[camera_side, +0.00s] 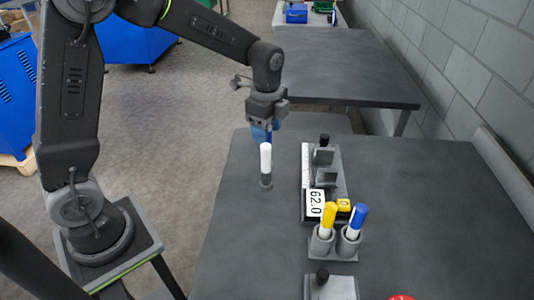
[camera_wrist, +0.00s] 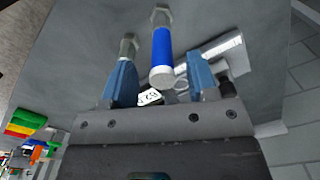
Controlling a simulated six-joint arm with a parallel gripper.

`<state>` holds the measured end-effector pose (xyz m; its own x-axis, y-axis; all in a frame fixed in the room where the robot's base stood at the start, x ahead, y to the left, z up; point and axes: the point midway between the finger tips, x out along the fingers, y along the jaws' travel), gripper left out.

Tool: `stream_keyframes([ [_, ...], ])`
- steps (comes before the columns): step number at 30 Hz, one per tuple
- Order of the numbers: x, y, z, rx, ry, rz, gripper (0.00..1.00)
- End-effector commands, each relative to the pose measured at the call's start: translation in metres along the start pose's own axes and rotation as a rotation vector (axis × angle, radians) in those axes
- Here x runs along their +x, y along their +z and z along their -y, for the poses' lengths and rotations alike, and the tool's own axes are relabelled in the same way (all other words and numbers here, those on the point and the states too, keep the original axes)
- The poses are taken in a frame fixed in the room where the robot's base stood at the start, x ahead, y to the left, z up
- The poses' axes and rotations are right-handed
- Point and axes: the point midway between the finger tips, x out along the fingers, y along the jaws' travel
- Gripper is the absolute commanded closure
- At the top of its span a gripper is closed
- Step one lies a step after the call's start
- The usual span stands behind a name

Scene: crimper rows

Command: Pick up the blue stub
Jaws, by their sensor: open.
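In the wrist view a blue stub (camera_wrist: 162,48) with a white near end and a grey far end stands between my two blue fingers, with gaps on both sides. My gripper (camera_wrist: 161,82) is open and holds nothing. In the side view my gripper (camera_side: 266,135) hangs just above an upright, white-looking stub (camera_side: 265,158) on a small grey foot. I cannot tell for certain whether this is the same stub. Another blue stub (camera_side: 355,220), partly white, leans in a grey cup.
A yellow stub (camera_side: 328,218) stands in the neighbouring cup. A grey rack (camera_side: 340,186) with black-topped parts and a label reading 62.0 (camera_side: 315,204) lie right of my gripper. A grey block (camera_side: 331,288) and a red thing (camera_side: 401,297) are at the front. The table's left part is clear.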

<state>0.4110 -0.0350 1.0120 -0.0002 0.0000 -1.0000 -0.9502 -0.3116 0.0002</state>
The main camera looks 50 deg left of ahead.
Motion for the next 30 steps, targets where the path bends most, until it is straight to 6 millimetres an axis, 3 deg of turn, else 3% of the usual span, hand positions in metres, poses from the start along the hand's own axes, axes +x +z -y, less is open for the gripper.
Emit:
stream_keyframes([
  [6,0.029,0.001,0.002,-0.002,0.002,0.002,0.47],
  [15,0.033,0.001,0.002,-0.002,-0.002,0.001,0.47],
  [30,0.033,0.001,0.002,-0.002,-0.002,0.001,0.94],
])
